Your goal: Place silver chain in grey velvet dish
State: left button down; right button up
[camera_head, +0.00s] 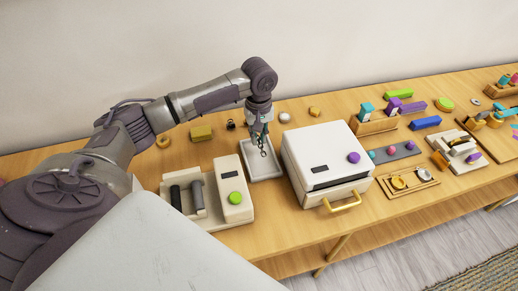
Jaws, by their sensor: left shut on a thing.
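My left gripper (259,131) points down over the grey dish and is shut on the dark silver chain (263,151). The chain hangs from the fingertips above the dish; whether its lower end touches the dish, I cannot tell. The grey velvet dish (266,172) is a shallow rectangular tray with a pale rim. It lies on the wooden table between a cream device and a white box. My right gripper is not in view.
The white box (318,149) with a gold handle (343,202) stands close right of the dish. The cream device (232,186) with a green knob stands close left. A yellow block (201,133) and small round pieces lie behind. Trays of coloured parts fill the table (290,222) at right.

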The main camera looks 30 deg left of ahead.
aim_at(259, 155)
pick_arm(q)
jog(key=shift+f, duration=0.95)
notch_tip(259, 155, down, 4)
jog(key=shift+r+p, duration=0.1)
jog(key=shift+p, duration=0.2)
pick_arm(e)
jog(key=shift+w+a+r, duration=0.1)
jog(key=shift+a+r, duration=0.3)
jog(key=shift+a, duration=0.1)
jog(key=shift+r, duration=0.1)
pick_arm(q)
jog(key=c, duration=1.1)
grip_release()
jog(key=shift+c, duration=0.2)
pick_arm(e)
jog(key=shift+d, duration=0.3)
pick_arm(q)
notch_tip(259, 155, up, 12)
jog(key=shift+r+b, duration=0.1)
jog(key=shift+b, duration=0.5)
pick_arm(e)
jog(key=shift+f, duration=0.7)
